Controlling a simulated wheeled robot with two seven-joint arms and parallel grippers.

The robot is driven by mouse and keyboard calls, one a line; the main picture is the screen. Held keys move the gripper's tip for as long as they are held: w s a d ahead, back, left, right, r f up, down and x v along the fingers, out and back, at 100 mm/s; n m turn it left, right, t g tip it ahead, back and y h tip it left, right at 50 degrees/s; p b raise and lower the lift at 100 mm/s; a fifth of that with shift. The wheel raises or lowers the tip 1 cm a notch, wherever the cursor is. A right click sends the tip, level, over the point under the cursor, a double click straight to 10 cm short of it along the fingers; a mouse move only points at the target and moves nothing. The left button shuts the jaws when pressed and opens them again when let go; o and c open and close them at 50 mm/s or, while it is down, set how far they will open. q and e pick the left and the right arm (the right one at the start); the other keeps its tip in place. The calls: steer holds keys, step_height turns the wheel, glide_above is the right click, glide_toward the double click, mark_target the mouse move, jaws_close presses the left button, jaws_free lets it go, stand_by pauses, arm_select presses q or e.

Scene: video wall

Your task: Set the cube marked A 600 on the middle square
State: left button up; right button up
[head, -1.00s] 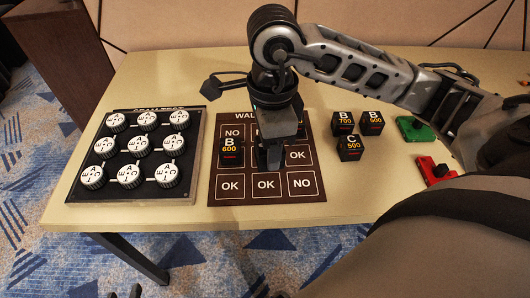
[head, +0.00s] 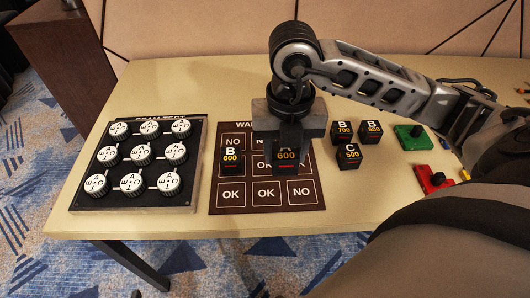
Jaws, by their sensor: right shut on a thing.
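The black cube marked A 600 (head: 286,163) hangs in my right gripper (head: 287,140), which is shut on it. The cube looks larger than the cube on the board, so it seems raised above it. In the picture it covers the middle square and part of the right one in the middle row of the brown board (head: 216,203). Cube B 600 (head: 231,162) stands on the left square of that row. A small dark tip at the bottom left edge may be my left gripper (head: 137,294); its jaws cannot be made out.
Cubes B 700 (head: 343,131), B 500 (head: 371,131) and C 500 (head: 348,157) stand right of the board. A black panel with white dials (head: 130,206) lies to its left. Green (head: 413,137) and red (head: 433,180) blocks lie at the right. The table front (head: 180,226) is clear.

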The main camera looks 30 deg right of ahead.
steer(key=w+f, duration=0.2)
steer(key=w, duration=0.1)
steer(key=w+d+f, duration=0.1)
steer(key=w+f, duration=0.2)
steer(key=w+d+f, duration=0.1)
steer(key=w+f, duration=0.1)
steer(key=w, duration=0.1)
steer(key=shift+w+f, duration=0.1)
steer(key=shift+f, duration=0.3)
step_height(320, 180, down, 3)
steer(key=shift+f+p, duration=0.1)
steer(key=shift+p, duration=0.2)
steer(key=shift+f, duration=0.2)
steer(key=o, duration=1)
steer(key=shift+r, duration=0.15)
